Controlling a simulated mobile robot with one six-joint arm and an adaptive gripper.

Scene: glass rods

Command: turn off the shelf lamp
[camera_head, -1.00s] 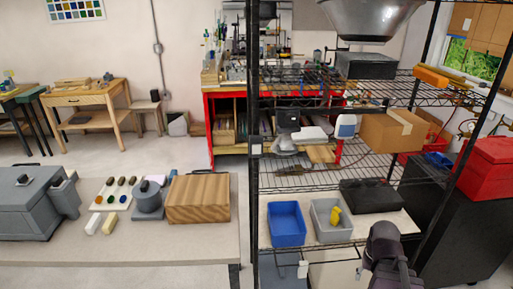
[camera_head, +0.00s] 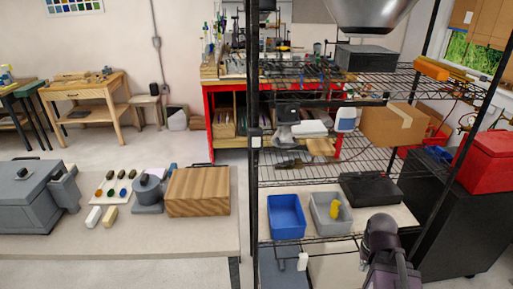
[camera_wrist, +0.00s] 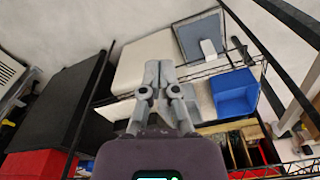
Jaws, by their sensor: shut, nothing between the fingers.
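A large silver dome (camera_head: 370,14), which looks like a lamp shade, is at the top of the wire shelf unit in the head view, cut off by the frame edge. I cannot tell whether it is lit. A small white piece (camera_head: 303,261) hangs below the lower shelf board in front of a grey panel (camera_head: 280,268). A white piece (camera_wrist: 208,48) on a grey panel (camera_wrist: 190,42) shows in the wrist view; whether it is a switch is unclear. My gripper (camera_wrist: 159,68) is shut and empty, apart from these things. Its fingertips are not clear in the head view.
A blue bin (camera_head: 286,218) and a grey bin (camera_head: 322,222) holding a yellow thing (camera_head: 335,211) stand on the lower shelf, beside a black case (camera_head: 368,190). Black shelf posts (camera_head: 254,120) and a red box (camera_head: 493,168) on a dark cabinet flank the space.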

